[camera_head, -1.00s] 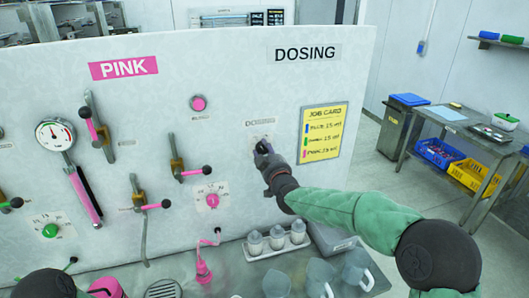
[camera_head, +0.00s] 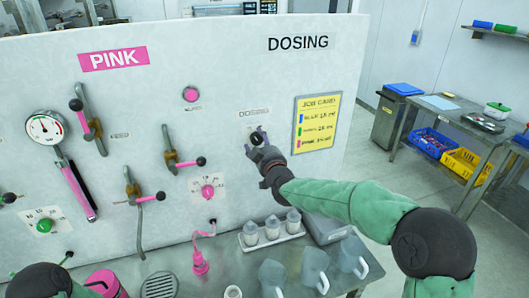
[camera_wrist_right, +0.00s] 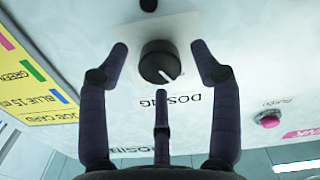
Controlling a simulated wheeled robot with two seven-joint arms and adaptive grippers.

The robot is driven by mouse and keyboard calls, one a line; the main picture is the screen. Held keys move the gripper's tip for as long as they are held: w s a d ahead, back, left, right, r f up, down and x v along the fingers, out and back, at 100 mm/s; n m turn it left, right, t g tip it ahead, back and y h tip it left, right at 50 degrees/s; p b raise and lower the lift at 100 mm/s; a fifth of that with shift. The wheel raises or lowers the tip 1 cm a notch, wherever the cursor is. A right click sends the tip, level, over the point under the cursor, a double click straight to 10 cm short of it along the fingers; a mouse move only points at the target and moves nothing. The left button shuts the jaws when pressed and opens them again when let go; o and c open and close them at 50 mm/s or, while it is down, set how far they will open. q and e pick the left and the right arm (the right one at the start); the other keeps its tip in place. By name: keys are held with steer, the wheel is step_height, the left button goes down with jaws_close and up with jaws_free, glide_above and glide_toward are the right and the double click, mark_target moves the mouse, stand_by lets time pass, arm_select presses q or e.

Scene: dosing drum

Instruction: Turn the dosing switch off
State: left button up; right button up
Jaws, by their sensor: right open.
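The dosing switch is a round black knob (camera_wrist_right: 159,62) with a white pointer line, on the white panel under a small DOSING label. In the wrist view, which shows the panel upside down, the pointer runs to the lower right. My right gripper (camera_wrist_right: 158,66) is open, with fingers on both sides of the knob and apart from it, and one finger below it. In the head view the right gripper (camera_head: 256,142) is at the panel and partly hides the switch (camera_head: 258,138). My left gripper is not in view.
A yellow job card (camera_head: 317,123) is right of the switch, and a pink button (camera_head: 190,94) is up to its left. Pink-tipped levers (camera_head: 175,163) are further left. Bottles on a tray (camera_head: 271,232) and clear jugs (camera_head: 313,268) stand on the bench below.

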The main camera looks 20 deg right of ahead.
steer(key=s, duration=1.1)
steer(key=shift+s+d, duration=0.2)
steer(key=shift+s, duration=0.05)
steer(key=shift+r, duration=0.1)
